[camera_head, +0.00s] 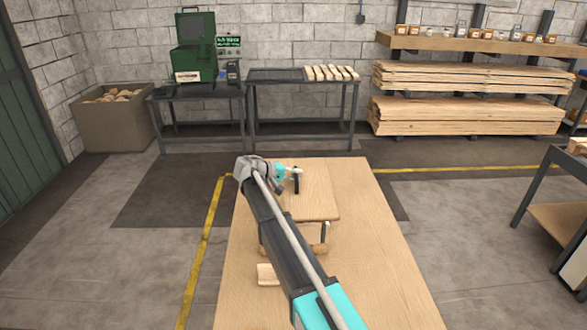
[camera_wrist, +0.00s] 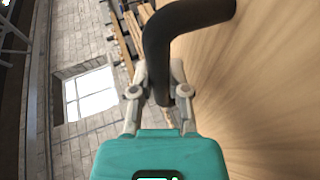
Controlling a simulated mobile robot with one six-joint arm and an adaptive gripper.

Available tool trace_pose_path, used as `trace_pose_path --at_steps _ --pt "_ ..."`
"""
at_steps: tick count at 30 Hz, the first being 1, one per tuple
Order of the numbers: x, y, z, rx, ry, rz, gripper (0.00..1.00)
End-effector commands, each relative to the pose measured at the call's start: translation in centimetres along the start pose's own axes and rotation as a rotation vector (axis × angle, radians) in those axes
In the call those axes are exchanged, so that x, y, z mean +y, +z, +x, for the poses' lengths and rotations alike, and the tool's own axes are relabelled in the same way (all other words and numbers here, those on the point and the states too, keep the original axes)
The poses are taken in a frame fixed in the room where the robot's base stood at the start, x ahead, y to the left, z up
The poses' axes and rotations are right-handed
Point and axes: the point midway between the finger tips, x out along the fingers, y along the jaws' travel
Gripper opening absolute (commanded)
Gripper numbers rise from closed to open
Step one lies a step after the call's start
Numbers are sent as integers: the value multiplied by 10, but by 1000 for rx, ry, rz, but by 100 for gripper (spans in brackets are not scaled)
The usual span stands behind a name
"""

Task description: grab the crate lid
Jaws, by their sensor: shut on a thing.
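The crate lid (camera_head: 318,201) is a flat, light wooden panel with a black handle (camera_head: 296,183). It lies over the work table, with its front edge towards me. My gripper (camera_head: 291,173) is at the handle. In the wrist view, my gripper (camera_wrist: 160,78) has its two pale fingers on either side of the curved black handle (camera_wrist: 190,20) and is shut on it. The lid's wooden face (camera_wrist: 275,80) fills the right side of that view. My arm hides the left part of the lid and most of what is under it.
The wooden work table (camera_head: 380,270) has free room to the right. A small pale wooden piece (camera_head: 267,274) lies left of my arm. Behind stand a dark bench with wooden slats (camera_head: 331,73), a green machine (camera_head: 195,50) and stacked boards (camera_head: 465,115).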

Motion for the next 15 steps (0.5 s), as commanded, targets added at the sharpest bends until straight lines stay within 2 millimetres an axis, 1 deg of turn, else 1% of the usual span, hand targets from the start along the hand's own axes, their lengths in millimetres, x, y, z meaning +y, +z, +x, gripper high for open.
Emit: trace_pose_path --at_steps 1,6,10,15 --pt "7 10 -4 1 1 0 0" --pt "15 26 -9 1 1 0 0" --pt "17 33 -11 1 1 0 0" --pt "18 35 -12 1 1 0 0"
